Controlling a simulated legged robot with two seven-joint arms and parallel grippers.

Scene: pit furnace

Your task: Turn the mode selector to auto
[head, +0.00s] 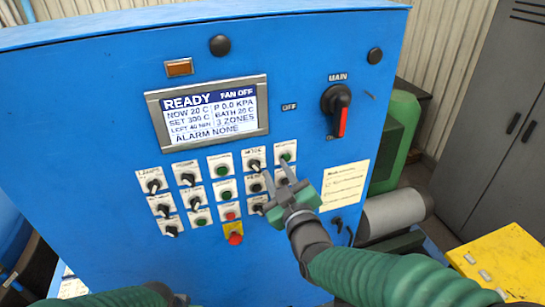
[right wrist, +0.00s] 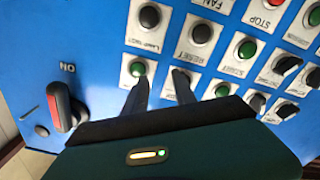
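The mode selector (head: 253,164) is a small black knob on a white plate, under a label that reads MODE, in the top row of the blue panel in the head view. Which way it points is too small to tell. My right gripper (head: 275,170) is open and empty in front of the panel, its two fingers pointing up by the right-hand columns, just right of and below the selector. My left arm's end (head: 178,298) barely shows at the bottom edge.
The display (head: 208,112) reads READY and FAN OFF. A red-handled main switch (head: 338,108) is at the upper right. Several other knobs and buttons surround the selector closely, with a yellow-plated red button (head: 235,238) below. A yellow box (head: 505,265) stands at the lower right.

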